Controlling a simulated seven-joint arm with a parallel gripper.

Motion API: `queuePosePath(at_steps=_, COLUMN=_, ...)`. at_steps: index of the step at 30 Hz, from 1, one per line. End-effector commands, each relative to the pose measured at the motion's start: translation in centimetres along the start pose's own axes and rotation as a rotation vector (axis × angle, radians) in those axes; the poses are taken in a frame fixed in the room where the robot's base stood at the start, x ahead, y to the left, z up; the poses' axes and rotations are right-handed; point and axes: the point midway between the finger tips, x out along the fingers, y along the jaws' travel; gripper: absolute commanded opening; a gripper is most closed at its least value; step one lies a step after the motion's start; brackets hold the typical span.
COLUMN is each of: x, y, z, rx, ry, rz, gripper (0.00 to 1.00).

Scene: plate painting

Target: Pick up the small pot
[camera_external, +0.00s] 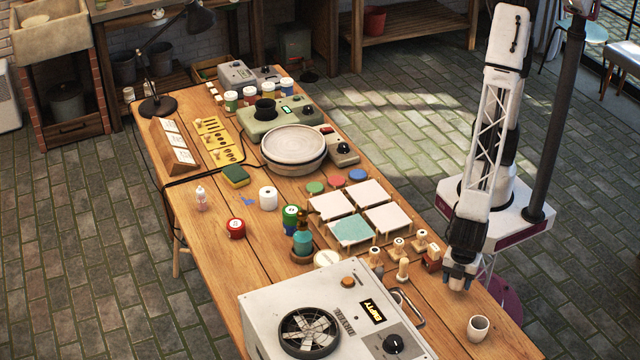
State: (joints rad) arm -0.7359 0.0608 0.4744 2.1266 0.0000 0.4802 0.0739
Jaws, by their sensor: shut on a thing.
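My gripper (459,284) points down near the right edge of the wooden table, with bluish fingers close together. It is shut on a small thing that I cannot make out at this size. A small pale grey pot (478,329), cup-shaped and upright, stands on the table below and to the right of the fingers, with a visible gap between them. Other small pots are a red one (236,228), a white one (268,198) and a green one (291,217), all left of the tile rack and away from my gripper.
Wooden stamps (403,269) and a red block (432,259) stand just left of my gripper. A grey machine with a fan (300,290) fills the table's near end. Square tiles (351,230) lie on a rack. A round wheel (293,144) is further back. Bare wood surrounds the grey pot.

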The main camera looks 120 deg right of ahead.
Motion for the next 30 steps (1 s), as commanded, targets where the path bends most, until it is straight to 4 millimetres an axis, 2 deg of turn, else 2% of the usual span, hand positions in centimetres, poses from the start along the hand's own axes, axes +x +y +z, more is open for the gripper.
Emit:
queuePosePath(at_steps=1, x=-0.8, y=0.0, z=0.0, rx=0.000, ry=0.002, rz=0.000, gripper=0.32)
queuePosePath(at_steps=21, x=-1.6, y=0.6, z=11.3, rx=0.000, ry=0.001, rz=0.000, gripper=0.32)
queuePosePath(at_steps=30, x=-1.8, y=0.8, z=14.7, rx=0.000, ry=0.001, rz=0.000, gripper=0.32)
